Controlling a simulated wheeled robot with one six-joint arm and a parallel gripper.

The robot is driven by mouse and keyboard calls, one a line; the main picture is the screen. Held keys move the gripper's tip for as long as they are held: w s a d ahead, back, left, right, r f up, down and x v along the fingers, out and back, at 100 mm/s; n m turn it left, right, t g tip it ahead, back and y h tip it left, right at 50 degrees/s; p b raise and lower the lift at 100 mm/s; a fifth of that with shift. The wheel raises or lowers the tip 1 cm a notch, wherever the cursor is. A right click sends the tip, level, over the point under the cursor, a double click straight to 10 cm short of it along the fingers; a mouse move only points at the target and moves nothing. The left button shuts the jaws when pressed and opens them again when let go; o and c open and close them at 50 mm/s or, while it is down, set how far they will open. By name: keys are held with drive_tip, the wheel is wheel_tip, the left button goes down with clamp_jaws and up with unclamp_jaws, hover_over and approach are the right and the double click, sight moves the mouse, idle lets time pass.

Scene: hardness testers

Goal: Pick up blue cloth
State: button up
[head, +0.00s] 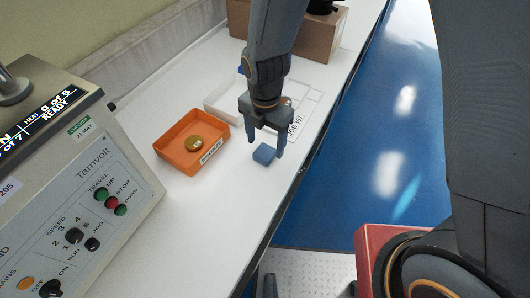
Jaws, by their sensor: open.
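The blue cloth (264,155) looks like a small folded blue block lying on the white bench top (222,215), near its right edge. My gripper (266,148) points down over the cloth. Its two blue-grey fingers are apart, one to the left of the cloth and one to the right. I cannot tell from this view how high the fingertips are above the bench or whether they touch the cloth.
An orange tray (180,165) with a brass disc (194,143) stands left of the cloth. A cardboard box (318,35) stands at the back. A tester (90,190) fills the left.

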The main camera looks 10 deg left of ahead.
sight(265, 152)
drive_tip(key=shift+s+f+p, duration=0.15)
drive_tip(key=shift+f+p, duration=0.25)
drive_tip(key=shift+f, duration=1.25)
drive_tip(key=c, duration=1.1)
drive_tip(key=shift+r, duration=0.1)
drive_tip(key=shift+r+b, duration=1.1)
drive_tip(key=shift+r, duration=3.85)
drive_tip(key=shift+o, duration=0.8)
drive_tip(key=shift+c, duration=0.5)
